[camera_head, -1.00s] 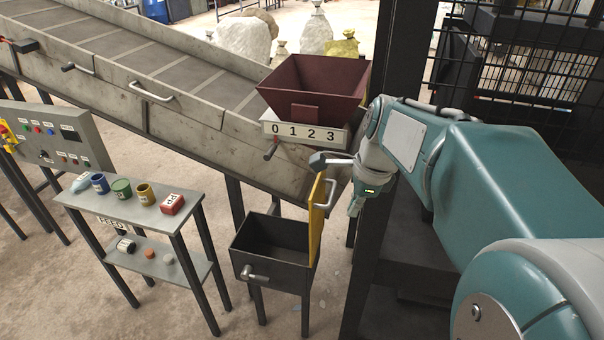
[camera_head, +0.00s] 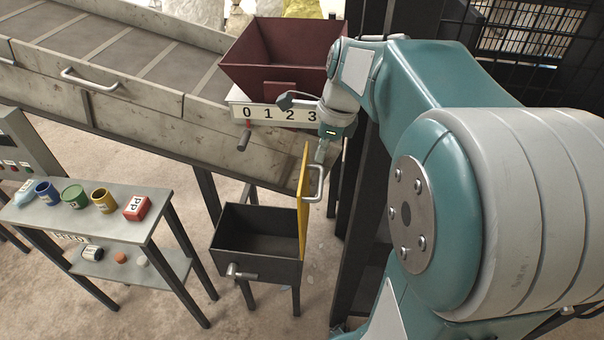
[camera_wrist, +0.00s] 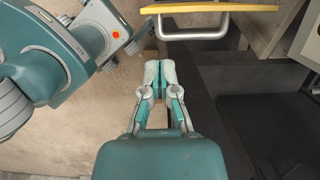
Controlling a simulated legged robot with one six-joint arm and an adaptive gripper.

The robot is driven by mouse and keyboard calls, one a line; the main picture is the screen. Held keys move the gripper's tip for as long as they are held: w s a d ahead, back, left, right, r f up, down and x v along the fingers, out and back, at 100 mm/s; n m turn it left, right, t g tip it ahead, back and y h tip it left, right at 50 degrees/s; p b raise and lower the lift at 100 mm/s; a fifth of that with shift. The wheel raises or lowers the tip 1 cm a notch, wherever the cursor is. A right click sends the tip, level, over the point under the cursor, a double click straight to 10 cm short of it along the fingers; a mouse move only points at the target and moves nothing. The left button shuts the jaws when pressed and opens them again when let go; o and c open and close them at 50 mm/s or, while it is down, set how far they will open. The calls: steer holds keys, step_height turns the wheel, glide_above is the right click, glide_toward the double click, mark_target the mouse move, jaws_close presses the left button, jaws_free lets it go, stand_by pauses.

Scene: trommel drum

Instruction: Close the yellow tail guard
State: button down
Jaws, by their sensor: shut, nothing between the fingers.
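The yellow tail guard (camera_head: 304,205) stands upright, seen nearly edge-on, along the right side of the dark metal box (camera_head: 257,262). A grey bar handle (camera_head: 317,187) sits on its right face. In the wrist view the guard (camera_wrist: 215,8) crosses the top as a yellow strip, with its handle (camera_wrist: 195,37) just below. My gripper (camera_head: 320,158) points down at the handle's upper end in the head view. In the wrist view my gripper (camera_wrist: 160,68) is shut and empty, its tips a little short of the handle; depth is hard to judge.
The maroon hopper (camera_head: 283,55) and the 0-1-2-3 scale plate (camera_head: 272,113) are close to my wrist. A dark post (camera_head: 352,170) stands right of the guard. The inclined conveyor (camera_head: 150,110) lies behind. A small table (camera_head: 100,217) with cans is at left. The box's inside looks empty.

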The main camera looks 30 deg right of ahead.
steer(key=x, duration=1)
steer(key=shift+w, duration=0.2)
